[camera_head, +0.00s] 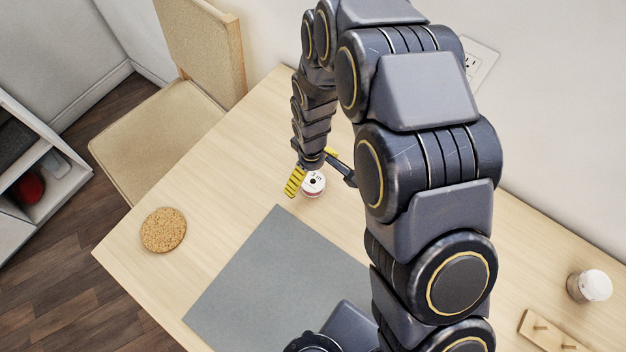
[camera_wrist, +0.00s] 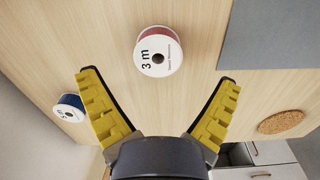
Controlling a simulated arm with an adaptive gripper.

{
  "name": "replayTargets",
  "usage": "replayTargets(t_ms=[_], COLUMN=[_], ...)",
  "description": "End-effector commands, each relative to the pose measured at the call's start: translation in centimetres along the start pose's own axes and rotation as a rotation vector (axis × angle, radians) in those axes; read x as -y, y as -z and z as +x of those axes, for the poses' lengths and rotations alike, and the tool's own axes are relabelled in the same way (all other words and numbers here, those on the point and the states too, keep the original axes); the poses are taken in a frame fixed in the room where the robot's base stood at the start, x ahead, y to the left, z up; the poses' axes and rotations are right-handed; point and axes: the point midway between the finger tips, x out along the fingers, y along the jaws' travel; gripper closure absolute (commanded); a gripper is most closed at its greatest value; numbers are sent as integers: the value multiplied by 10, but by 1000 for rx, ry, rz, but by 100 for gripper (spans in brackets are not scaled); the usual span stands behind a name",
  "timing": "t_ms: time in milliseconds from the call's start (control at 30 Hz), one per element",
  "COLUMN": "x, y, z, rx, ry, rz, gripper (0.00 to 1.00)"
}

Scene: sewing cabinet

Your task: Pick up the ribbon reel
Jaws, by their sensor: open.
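A white ribbon reel marked "3 m" with red ribbon (camera_wrist: 158,62) lies flat on the wooden table, just beyond and centred between my fingertips in the wrist view. In the head view, a white reel with a reddish edge (camera_head: 314,187) shows beside my yellow finger. My gripper (camera_wrist: 160,80) is open and empty, its two yellow fingers spread. In the head view, my gripper (camera_head: 313,170) is low at the reel, partly hidden by my arm. A second reel, with blue ribbon (camera_wrist: 70,108), is at the left in the wrist view. Whether the fingers touch anything cannot be told.
A grey mat (camera_head: 275,275) lies in front of the reel, with a round cork coaster (camera_head: 163,230) to its left. A white-lidded jar (camera_head: 589,286) and a pegged wooden block (camera_head: 545,330) are at the right. A chair (camera_head: 150,150) stands at the table's left edge.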

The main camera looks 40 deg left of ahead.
Motion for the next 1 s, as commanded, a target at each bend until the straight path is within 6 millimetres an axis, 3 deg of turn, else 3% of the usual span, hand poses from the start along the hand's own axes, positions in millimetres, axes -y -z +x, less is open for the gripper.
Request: replayTargets(t_ms=[233,500,667,1000], x=[-2,-2,-2,-2], y=[-2,-1,-1,-1], z=[35,38,38,38], rx=[5,0,1,1], ry=[2,0,0,0], rz=[2,2,2,2], gripper=[8,8,72,72])
